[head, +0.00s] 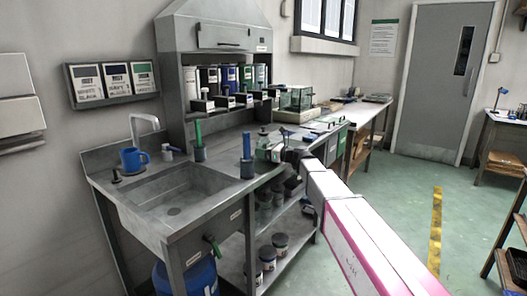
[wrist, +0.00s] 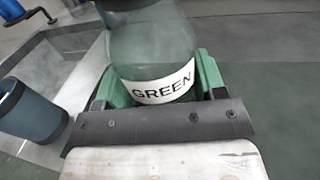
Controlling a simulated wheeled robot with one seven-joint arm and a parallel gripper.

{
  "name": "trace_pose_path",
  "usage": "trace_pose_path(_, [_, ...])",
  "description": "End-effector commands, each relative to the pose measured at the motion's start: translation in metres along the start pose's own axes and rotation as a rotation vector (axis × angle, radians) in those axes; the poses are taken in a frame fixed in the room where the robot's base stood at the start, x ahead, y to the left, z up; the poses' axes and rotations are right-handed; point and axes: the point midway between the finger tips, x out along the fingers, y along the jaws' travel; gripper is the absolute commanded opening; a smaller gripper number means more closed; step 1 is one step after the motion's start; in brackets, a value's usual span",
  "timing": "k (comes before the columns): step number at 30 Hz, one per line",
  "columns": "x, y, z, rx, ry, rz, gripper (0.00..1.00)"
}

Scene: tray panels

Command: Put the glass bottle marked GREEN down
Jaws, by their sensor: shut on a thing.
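The glass bottle marked GREEN (wrist: 150,42) is clear glass with a white label band reading GREEN in black. It fills the top middle of the wrist view. My gripper (wrist: 160,82) has green fingers, one on each side of the bottle, and is shut on it around the label. In the head view my gripper (head: 272,151) is at the front edge of the steel bench (head: 222,160), right of the sink. The bottle shows small there (head: 263,143). Whether its base touches the bench I cannot tell.
A dark cup with a blue-handled tool (head: 247,168) stands close to the left of my gripper; the cup also shows in the wrist view (wrist: 30,110). A glass-sided balance (head: 296,101) stands behind.

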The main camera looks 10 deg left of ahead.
Motion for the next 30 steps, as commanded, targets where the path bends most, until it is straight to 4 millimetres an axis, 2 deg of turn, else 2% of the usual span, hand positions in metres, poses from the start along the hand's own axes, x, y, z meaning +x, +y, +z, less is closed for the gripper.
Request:
trace_pose_path(1, [0.000,0.000,-0.001,0.001,0.000,0.000,0.67])
trace_pose_path(3, [0.000,0.000,-0.001,0.000,0.000,0.000,0.90])
trace_pose_path(14, [0.000,0.000,0.003,-0.001,0.000,0.000,0.90])
trace_pose_path(20, [-0.028,0.002,0.002,0.000,0.000,-0.002,0.90])
trace_pose_path(30, [-0.094,0.001,0.002,0.000,0.000,-0.002,0.90])
